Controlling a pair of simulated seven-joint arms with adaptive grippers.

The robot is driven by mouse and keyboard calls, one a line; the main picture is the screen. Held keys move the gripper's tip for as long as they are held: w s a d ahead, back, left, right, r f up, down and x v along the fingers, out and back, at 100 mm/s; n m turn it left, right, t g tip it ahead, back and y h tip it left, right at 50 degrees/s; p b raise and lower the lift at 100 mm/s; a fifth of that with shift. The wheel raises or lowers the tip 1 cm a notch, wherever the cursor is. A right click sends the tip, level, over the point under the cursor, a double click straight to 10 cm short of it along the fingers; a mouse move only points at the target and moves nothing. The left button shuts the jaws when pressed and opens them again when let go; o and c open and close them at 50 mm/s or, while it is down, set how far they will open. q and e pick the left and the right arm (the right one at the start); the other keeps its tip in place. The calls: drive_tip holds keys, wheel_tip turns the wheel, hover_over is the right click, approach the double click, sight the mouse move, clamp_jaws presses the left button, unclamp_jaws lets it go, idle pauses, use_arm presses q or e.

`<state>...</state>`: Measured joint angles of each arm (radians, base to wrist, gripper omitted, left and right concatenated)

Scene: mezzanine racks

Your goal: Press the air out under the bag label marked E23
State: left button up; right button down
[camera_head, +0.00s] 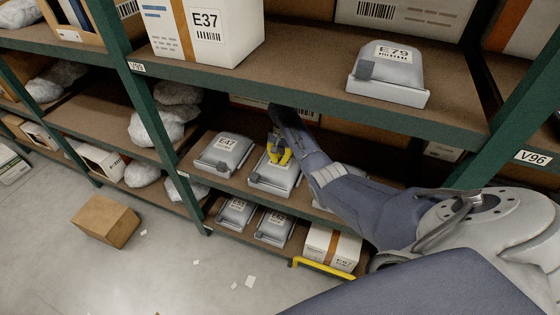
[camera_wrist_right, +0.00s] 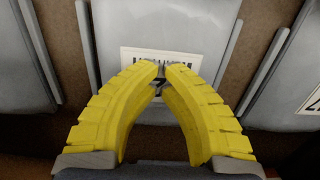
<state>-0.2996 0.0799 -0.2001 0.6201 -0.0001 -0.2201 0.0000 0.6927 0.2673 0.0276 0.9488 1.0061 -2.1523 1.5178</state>
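A grey bag (camera_head: 268,180) lies on the middle shelf, with a white label on top. It also shows in the right wrist view (camera_wrist_right: 115,28), where the label (camera_wrist_right: 132,55) has a barcode and a large mark. My yellow fingers cover most of that mark, so I cannot read whether it is E23. My right gripper (camera_head: 279,158) is over this label, pointing down, its fingertips together in the right wrist view (camera_wrist_right: 162,68) with nothing between them. The tips are at or just above the label; I cannot tell if they touch. My left gripper is not in view.
A bag marked E47 (camera_head: 224,146) lies to the left on the same shelf. Two more bags (camera_head: 236,212) (camera_head: 274,228) and a white box (camera_head: 331,247) are on the shelf below. The upper shelf (camera_head: 300,80) is close above my right arm. Green posts stand either side.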

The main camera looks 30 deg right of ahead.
wheel_tip(320, 180, down, 2)
drive_tip(key=shift+f, duration=0.25)
drive_tip(key=shift+w+d+r, duration=0.3)
drive_tip(key=shift+w+d, duration=0.15)
drive_tip(key=shift+d, duration=0.2)
drive_tip(key=shift+w+d+r, duration=0.3)
drive_tip(key=shift+w+d, duration=0.1)
drive_tip(key=shift+d, duration=0.2)
wheel_tip(320, 180, up, 12)
drive_tip(key=shift+w+d, duration=0.4)
drive_tip(key=shift+d, duration=0.05)
